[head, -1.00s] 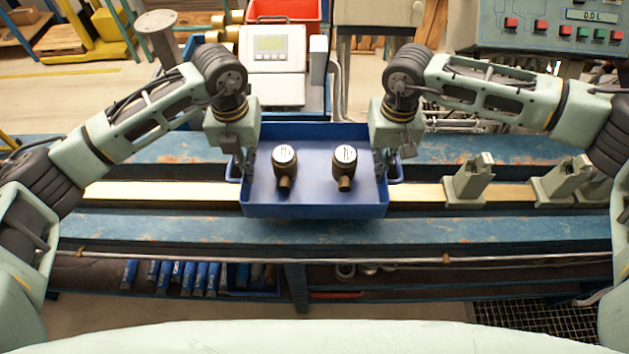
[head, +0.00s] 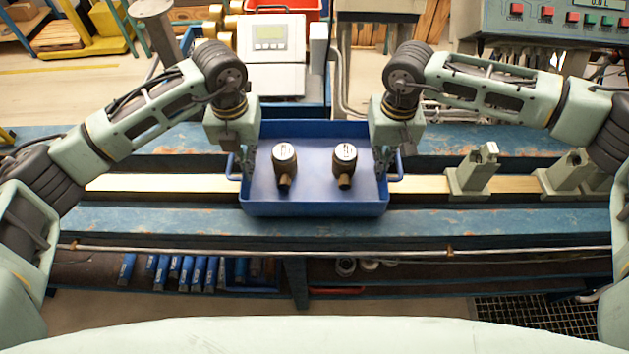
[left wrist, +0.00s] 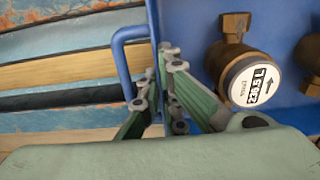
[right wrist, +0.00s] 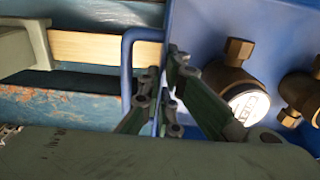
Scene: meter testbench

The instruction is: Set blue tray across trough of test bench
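The blue tray (head: 315,208) is level over the trough (head: 160,183) of the test bench, whose pale strip runs out on both sides of it. I cannot tell whether its underside touches the bench. Two brass meters with white dials, a left one (head: 284,160) and a right one (head: 344,162), stand inside it. My left gripper (left wrist: 160,95) is shut on the tray's left side wall, beside the blue handle (left wrist: 122,62). My right gripper (right wrist: 160,100) is shut on the right side wall, beside the other handle (right wrist: 128,65). One finger of each is inside the tray.
Grey-green clamp blocks (head: 470,178) stand on the trough right of the tray. A white scale (head: 275,50) is behind the tray, and a control panel (head: 560,25) is at the back right. Blue tools (head: 185,272) lie on the shelf below. The trough left of the tray is clear.

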